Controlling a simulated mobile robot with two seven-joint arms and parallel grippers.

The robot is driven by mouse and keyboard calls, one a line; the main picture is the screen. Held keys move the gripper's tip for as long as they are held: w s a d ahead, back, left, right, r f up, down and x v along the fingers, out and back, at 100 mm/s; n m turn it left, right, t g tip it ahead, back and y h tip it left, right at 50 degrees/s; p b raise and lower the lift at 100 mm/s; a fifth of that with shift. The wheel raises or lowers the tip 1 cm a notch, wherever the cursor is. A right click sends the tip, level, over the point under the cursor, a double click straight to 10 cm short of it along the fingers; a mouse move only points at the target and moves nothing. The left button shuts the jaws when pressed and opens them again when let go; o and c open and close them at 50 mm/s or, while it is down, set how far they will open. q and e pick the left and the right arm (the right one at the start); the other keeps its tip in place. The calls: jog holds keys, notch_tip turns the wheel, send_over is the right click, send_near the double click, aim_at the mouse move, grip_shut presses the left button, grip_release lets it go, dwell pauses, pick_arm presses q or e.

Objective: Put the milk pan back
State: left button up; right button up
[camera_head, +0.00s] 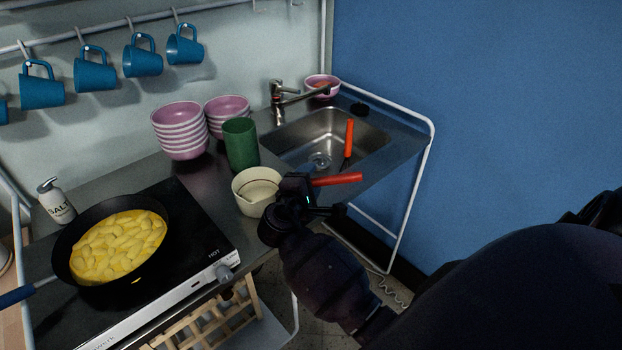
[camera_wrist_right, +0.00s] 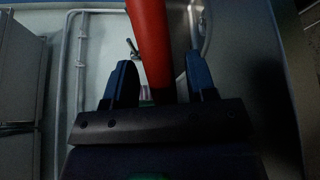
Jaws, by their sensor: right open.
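The milk pan (camera_head: 250,187) is a cream pot with an orange-red handle (camera_head: 338,180). It stands on the metal counter between the hob and the sink, its handle pointing right. My right gripper (camera_head: 302,190) is at the handle and hides part of it in the head view. In the right wrist view the red handle (camera_wrist_right: 150,40) runs between the two open blue fingers of this gripper (camera_wrist_right: 162,78), with a gap visible on each side. My left gripper is not in view.
A black frying pan (camera_head: 72,272) with yellow food sits on the hob (camera_head: 205,240) at left. A green cup (camera_head: 241,145) and stacked pink bowls (camera_head: 181,132) stand behind the milk pan. The sink (camera_head: 290,155) holds another orange-handled item (camera_head: 349,138). Blue mugs (camera_head: 143,58) hang above.

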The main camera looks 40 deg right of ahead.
jog(key=v, duration=1.1)
jog(key=shift+s+a, duration=0.1)
jog(key=s+d+f+m+g+y, duration=0.35)
jog(key=s+f+m+y, duration=0.2)
jog(key=s+f, duration=0.35)
jog(key=s+a+m+g+y, duration=0.1)
jog(key=s+a+m+y, duration=0.25)
jog(key=s+y, duration=0.8)
jog(key=w+f+t+h, duration=0.2)
jog(key=w+f+t, duration=0.1)
jog(key=f+t, duration=0.4)
jog(key=shift+w+d+f+n+h, duration=0.3)
jog(key=shift+w+d+f+h, duration=0.1)
jog(key=shift+f, duration=1.5)
